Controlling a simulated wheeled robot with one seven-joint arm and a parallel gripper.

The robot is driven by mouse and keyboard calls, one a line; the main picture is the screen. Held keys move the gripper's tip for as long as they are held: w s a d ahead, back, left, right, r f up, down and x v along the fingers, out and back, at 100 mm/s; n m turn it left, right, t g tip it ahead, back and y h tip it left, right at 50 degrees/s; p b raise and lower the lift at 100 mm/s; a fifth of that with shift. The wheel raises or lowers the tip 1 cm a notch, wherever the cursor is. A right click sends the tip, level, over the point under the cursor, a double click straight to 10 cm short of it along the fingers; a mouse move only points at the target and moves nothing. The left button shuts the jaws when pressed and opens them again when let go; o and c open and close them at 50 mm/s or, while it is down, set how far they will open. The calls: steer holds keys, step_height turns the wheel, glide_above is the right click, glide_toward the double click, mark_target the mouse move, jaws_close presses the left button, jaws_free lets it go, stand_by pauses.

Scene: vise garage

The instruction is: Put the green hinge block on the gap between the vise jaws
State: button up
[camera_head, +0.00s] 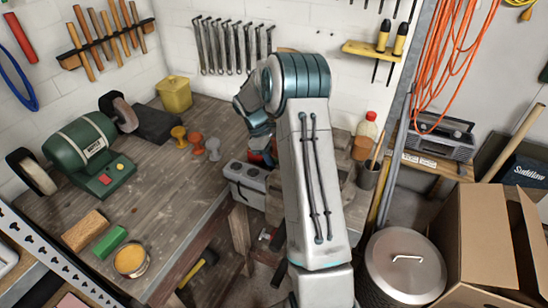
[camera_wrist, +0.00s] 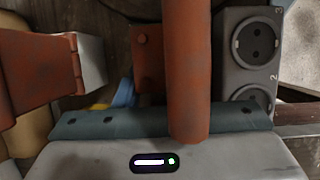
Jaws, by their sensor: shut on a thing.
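A plain green block (camera_head: 110,243) lies at the near left of the workbench, well away from my gripper. I cannot tell whether it is the hinge block. My gripper (camera_head: 263,148) is low over the bench's right end, partly behind my arm. Its body (camera_wrist: 165,158) fills the bottom of the wrist view. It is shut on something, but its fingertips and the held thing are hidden. An orange-red block with a grey face (camera_wrist: 80,65), which looks like a vise jaw, stands at the left. An orange-red cylinder (camera_wrist: 188,70) crosses in front of my gripper. The jaw gap is not clearly visible.
A grey socket box (camera_head: 246,176) is close beside my gripper and shows at right in the wrist view (camera_wrist: 250,50). Several knobs (camera_head: 195,139), a green grinder (camera_head: 85,150), a wooden block (camera_head: 85,231) and an orange-filled tin (camera_head: 130,260) occupy the workbench (camera_head: 170,215).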

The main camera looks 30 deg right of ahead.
steer(key=shift+f, duration=0.15)
steer(key=o, duration=1.1)
steer(key=b+v, duration=0.1)
steer(key=v, duration=1.1)
